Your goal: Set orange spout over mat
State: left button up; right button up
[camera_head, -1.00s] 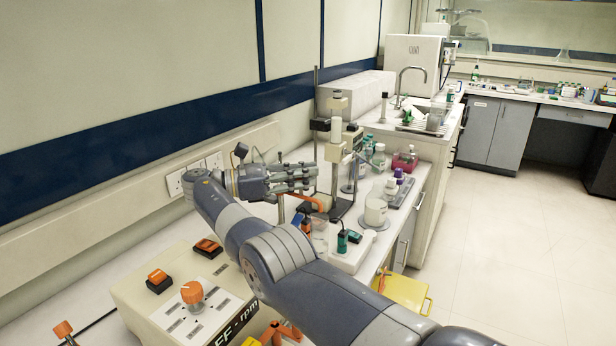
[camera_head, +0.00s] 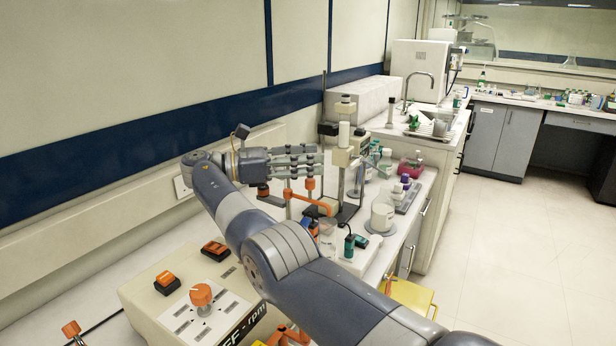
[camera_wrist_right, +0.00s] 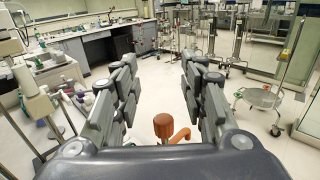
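The orange spout (camera_head: 322,206) is a curved orange piece low in front of the clamp stand, just below my right gripper. My right gripper (camera_head: 318,163) reaches right across the bench, above the orange parts. In the right wrist view its fingers (camera_wrist_right: 161,85) are wide apart. An orange knob (camera_wrist_right: 165,126) and a curved orange piece (camera_wrist_right: 181,134) show low between them, with no finger visibly closed on them. A flat round grey mat-like disc (camera_head: 370,229) lies under a white beaker (camera_head: 382,214); I cannot tell if it is the task's mat. My left gripper is out of view.
A clamp stand (camera_head: 345,140) rises just beyond my fingers. Bottles and a red tray (camera_head: 411,166) crowd the bench behind. A beige control box (camera_head: 165,305) with orange knobs stands at front left. The floor (camera_head: 515,260) at right is clear.

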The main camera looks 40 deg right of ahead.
notch_tip(320, 180, up, 5)
jog(key=shift+a+r, duration=0.1)
jog(key=shift+a, duration=0.05)
dwell(0.6)
